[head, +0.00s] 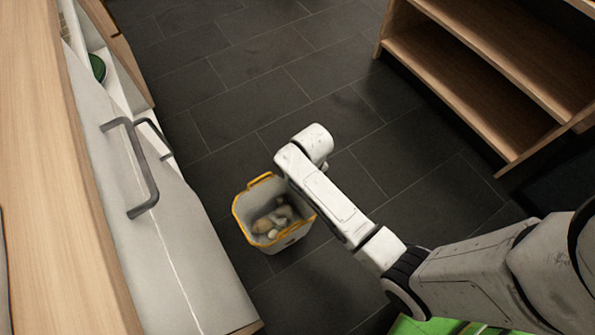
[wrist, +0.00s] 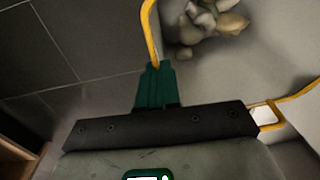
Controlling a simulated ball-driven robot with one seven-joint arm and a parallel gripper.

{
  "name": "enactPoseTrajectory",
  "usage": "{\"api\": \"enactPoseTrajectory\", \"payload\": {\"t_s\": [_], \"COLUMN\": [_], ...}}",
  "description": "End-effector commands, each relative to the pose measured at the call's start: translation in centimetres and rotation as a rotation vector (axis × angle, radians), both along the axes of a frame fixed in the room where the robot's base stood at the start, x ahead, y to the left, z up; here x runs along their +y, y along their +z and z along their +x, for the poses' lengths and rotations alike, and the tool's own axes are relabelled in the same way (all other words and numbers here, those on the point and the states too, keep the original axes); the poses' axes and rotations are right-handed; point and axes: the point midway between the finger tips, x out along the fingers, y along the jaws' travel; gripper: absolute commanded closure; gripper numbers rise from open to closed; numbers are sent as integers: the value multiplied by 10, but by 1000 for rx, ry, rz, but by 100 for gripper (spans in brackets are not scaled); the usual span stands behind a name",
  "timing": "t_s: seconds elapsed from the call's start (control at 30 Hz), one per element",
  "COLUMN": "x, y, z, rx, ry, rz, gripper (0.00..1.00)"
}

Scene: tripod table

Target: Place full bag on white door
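The full bag (head: 240,215) is a white, open-topped container with a yellow rim and handles, holding several pale and tan items. In the head view it is below the end of my arm, right of the white door (head: 185,235), which has a grey bar handle. My gripper (wrist: 155,68) shows in the wrist view with its green fingers together at the middle of the dark bar, closed on the yellow rim of the bag (wrist: 230,65). In the head view my arm hides the fingers. I cannot tell whether the bag touches the floor.
A wooden counter (head: 40,200) runs along the left, above the white door. An open drawer with a green bowl (head: 98,67) is at the upper left. A wooden shelf (head: 490,80) stands at the upper right. The dark tiled floor (head: 260,60) between them is clear.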

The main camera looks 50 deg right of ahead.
Motion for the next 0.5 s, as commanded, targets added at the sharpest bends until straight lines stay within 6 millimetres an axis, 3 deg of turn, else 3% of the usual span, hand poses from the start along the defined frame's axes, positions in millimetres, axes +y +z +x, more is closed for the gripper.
{"api": "enactPoseTrajectory", "payload": {"t_s": [0.13,0.37,0.5], "x": [2,4,4], "y": [-18,-27,-46], "z": [15,23,26], "rx": [-3,-4,-1], "ry": [0,0,0], "rz": [-1,-1,0], "gripper": [100,100,100]}}
